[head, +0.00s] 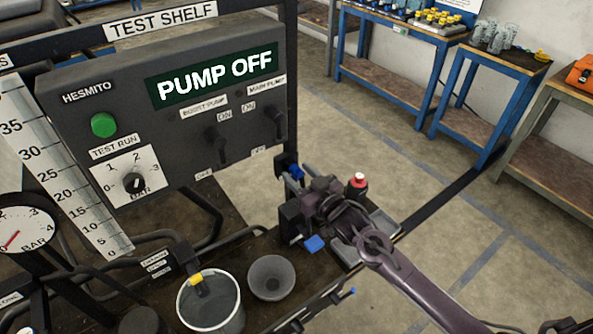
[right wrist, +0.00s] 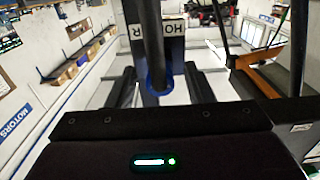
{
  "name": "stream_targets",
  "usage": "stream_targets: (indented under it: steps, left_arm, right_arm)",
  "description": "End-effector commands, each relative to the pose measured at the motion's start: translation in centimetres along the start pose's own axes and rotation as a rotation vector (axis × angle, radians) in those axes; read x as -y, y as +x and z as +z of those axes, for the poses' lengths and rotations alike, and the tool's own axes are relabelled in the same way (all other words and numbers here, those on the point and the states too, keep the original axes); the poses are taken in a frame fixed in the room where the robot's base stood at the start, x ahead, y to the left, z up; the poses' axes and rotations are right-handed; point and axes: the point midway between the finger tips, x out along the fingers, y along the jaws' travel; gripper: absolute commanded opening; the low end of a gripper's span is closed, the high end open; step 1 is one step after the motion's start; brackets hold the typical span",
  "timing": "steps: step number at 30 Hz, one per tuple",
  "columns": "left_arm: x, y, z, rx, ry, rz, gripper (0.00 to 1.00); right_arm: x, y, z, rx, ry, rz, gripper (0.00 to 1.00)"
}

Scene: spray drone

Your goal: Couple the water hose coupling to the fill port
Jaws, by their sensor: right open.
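My right gripper (head: 300,203) reaches in from the lower right to the right end of the test shelf's bench. In the right wrist view its two dark fingers stand apart, with a dark upright hose (right wrist: 150,40) with a blue collar (right wrist: 158,80) appearing between them. I cannot tell whether the fingers touch it. A blue part (head: 297,172) beside the gripper in the head view may be the water hose coupling; the gripper partly hides this area. Another blue piece (head: 314,243) is just below it. I cannot make out the fill port. My left gripper is not in view.
A control box (head: 160,110) reading PUMP OFF stands left of the gripper. A red-capped bottle (head: 358,186) is close to my right wrist. The floor right of the bench is clear.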

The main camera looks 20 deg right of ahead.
Motion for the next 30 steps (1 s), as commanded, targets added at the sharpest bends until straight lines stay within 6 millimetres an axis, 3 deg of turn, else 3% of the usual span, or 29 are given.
stream_targets:
  steps: [21,30]
  left_arm:
    - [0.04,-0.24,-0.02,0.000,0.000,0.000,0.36]
    - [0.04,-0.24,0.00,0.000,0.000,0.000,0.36]
  right_arm:
    - [0.02,-0.01,0.01,0.000,0.000,0.000,0.47]
    - [0.02,0.00,-0.01,-0.001,0.000,0.000,0.08]
